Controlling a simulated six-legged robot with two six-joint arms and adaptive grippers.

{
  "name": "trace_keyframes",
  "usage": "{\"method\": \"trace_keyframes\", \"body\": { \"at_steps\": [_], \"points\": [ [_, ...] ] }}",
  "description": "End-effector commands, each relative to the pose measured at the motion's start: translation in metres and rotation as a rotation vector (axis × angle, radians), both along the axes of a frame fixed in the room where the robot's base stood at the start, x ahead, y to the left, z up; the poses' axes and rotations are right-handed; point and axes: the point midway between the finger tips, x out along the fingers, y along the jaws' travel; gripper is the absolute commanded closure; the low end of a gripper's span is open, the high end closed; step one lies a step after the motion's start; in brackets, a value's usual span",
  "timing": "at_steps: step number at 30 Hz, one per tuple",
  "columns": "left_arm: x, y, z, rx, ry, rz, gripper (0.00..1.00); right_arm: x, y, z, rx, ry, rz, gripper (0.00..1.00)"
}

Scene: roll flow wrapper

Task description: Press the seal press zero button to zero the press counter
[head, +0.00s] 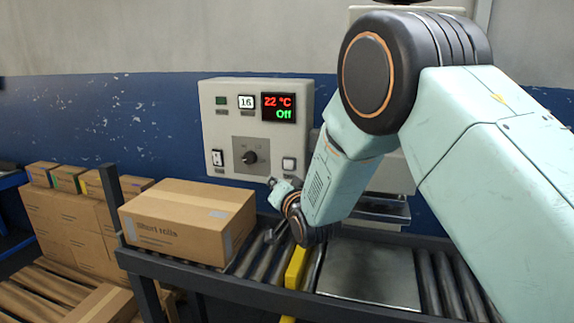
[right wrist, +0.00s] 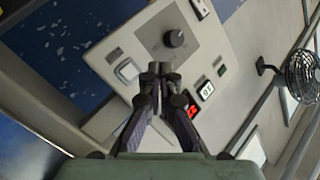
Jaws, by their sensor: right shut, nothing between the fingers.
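The light grey control panel (head: 232,120) hangs on the wall above the conveyor. A square white button (head: 289,163) sits at its lower right, and it also shows in the right wrist view (right wrist: 127,70). A small white counter window (head: 246,102) reads 16 near the top. My right gripper (head: 273,183) is shut and empty, just below and left of the button in the head view. In the right wrist view its closed fingertips (right wrist: 161,69) appear beside the button, in front of the panel. I see no clear contact. The button labels are unreadable. My left gripper is out of view.
The panel also has a dark knob (head: 249,157), a rocker switch (head: 217,158) and a display (head: 279,107) reading 22 °C and Off. A cardboard box (head: 180,215) lies on the roller conveyor (head: 245,288) below.

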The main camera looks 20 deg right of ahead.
Motion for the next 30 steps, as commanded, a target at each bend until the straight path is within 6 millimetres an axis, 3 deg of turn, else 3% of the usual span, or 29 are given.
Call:
{"method": "trace_keyframes", "body": {
  "at_steps": [18, 30],
  "points": [
    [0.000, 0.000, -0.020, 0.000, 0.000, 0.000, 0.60, 0.065, -0.040, -0.001, 0.002, -0.002, -0.001, 1.00],
    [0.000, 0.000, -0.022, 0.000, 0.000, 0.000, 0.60, 0.074, -0.047, 0.000, 0.000, 0.000, -0.001, 1.00]
  ]
}}
